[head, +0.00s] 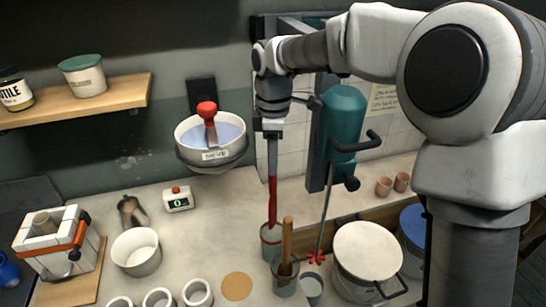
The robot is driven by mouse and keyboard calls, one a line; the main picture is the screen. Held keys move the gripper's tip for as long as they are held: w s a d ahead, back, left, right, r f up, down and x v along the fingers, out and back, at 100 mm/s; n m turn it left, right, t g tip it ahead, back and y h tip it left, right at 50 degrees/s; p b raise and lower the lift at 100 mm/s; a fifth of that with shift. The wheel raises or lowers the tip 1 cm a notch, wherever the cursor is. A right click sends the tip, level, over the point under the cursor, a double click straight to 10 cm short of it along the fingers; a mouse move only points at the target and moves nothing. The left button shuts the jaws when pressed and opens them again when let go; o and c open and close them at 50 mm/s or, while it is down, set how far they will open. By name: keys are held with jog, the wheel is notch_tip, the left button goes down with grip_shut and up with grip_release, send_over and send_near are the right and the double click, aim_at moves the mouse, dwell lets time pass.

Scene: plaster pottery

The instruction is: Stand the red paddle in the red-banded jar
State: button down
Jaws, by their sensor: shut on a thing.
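My gripper (271,130) is shut on the upper end of the red paddle (272,195). The paddle hangs upright, with a grey upper part and a red lower part. Its lower end meets the mouth of a grey jar (270,246) and seems to be inside it; the depth is hard to tell. A second grey jar (285,285) stands just in front, with a wooden-handled tool (287,240) in it. The coloured bands on the jars are too small to make out clearly.
A teal mixer (342,115) with a thin shaft stands close right of the paddle. A lidded white bucket (369,252) is at right.

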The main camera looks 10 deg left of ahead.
aim_at(273, 192)
jog(key=shift+f+b, duration=2.5)
jog(key=shift+f, duration=1.95)
jog(key=c, duration=0.6)
grip_release()
notch_tip(273, 192, up, 17)
jog(key=shift+r+p, duration=0.2)
jog(key=shift+p, duration=0.3)
